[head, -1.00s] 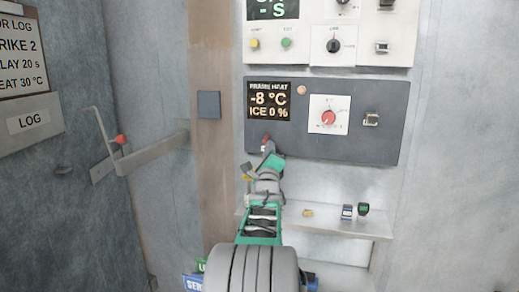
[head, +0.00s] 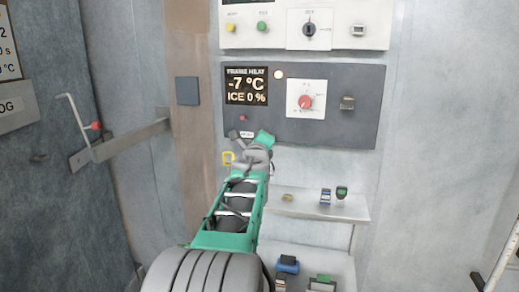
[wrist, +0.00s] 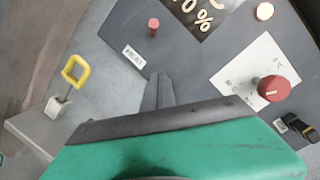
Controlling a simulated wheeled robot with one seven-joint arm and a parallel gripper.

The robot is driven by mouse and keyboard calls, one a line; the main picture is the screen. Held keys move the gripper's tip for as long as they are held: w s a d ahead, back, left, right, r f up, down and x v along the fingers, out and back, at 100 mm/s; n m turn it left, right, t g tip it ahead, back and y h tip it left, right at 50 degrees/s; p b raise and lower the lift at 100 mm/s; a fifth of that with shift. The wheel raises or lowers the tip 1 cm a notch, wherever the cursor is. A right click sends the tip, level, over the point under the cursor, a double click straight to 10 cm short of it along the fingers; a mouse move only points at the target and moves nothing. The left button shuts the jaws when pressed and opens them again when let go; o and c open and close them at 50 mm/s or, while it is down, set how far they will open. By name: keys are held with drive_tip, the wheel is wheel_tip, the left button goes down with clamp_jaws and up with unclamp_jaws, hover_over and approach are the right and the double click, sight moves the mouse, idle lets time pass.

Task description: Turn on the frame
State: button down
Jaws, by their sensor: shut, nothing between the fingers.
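The dark frame heat panel (head: 340,130) is on the wall. Its display (head: 247,86) reads -7 °C and ICE 0 %. A round lamp (head: 280,74) beside the display glows pale; it also glows in the wrist view (wrist: 264,11). A red dial (head: 305,102) sits on a white plate, and a switch (head: 347,103) is to its right. A small red knob (head: 242,118) is below the display, above a white label; it shows in the wrist view (wrist: 153,27). My gripper (wrist: 158,92) is shut and empty, below the small knob and apart from it.
A shelf (head: 310,207) with small items is below the panel. A yellow-handled item (wrist: 75,72) is left of my gripper. Another control panel (head: 270,38) is above. A lever with a red part (head: 96,126) is at the left. The wall at right is bare.

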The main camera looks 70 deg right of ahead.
drive_tip(key=s+a+r+b, duration=0.1)
drive_tip(key=s+a+r, duration=0.1)
drive_tip(key=a, duration=0.6)
drive_tip(key=shift+s+a+r, duration=0.15)
drive_tip(key=shift+a+r, duration=0.05)
drive_tip(key=shift+a, duration=0.15)
